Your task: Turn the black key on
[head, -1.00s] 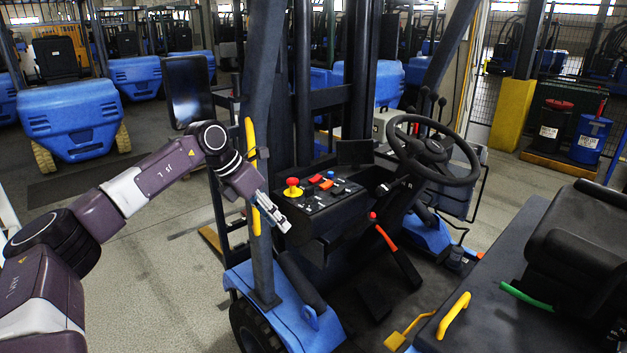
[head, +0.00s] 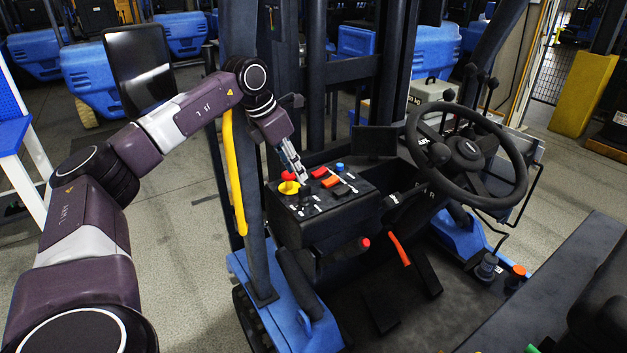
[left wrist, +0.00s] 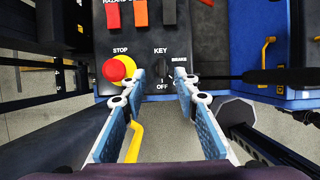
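The black key (left wrist: 162,71) is a dark knob on the control panel (left wrist: 215,40), between the KEY and OFF labels in the left wrist view. My left gripper (left wrist: 160,77) is open, with one finger on each side of the key. I cannot tell whether the fingers touch it. In the head view my left gripper (head: 302,179) points down at the panel (head: 342,206), and the key is hard to make out there. My right gripper is not in view.
A red stop button on a yellow base (left wrist: 116,70) sits close left of the key. Red and orange rocker switches (head: 330,182) line the panel. A dark post with a yellow handle (head: 234,175) stands beside my arm. The steering wheel (head: 412,150) is to the right.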

